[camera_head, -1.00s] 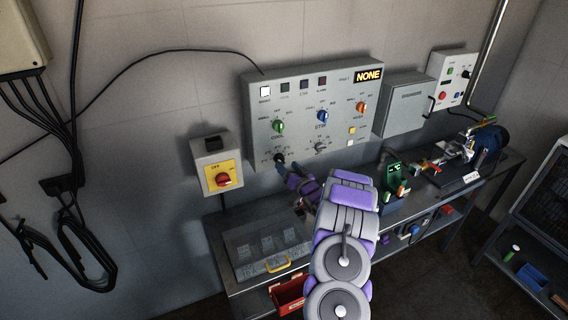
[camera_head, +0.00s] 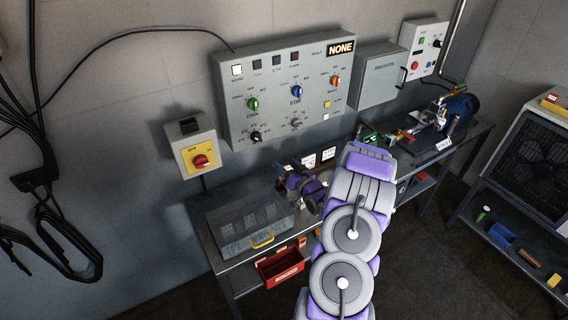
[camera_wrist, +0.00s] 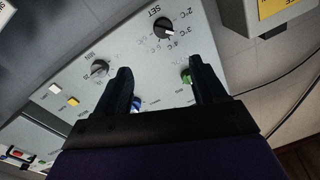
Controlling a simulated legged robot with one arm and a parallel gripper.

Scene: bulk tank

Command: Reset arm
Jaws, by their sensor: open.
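My gripper (camera_wrist: 163,88) is open and empty in the wrist view, with its two dark fingers apart in front of the control panel. Between and around the fingers I see a black SET knob (camera_wrist: 163,27), a grey knob (camera_wrist: 99,69), part of a green knob (camera_wrist: 186,76) and part of a blue knob (camera_wrist: 136,103). In the head view, my purple and grey arm reaches over the workbench (camera_head: 222,262). Its wrist is below the grey control panel (camera_head: 290,90), and the arm partly hides the gripper.
A clear box with a yellow handle (camera_head: 262,240) sits on the bench's left end, above a red bin (camera_head: 281,266). A motor assembly (camera_head: 440,118) stands on the bench at right.

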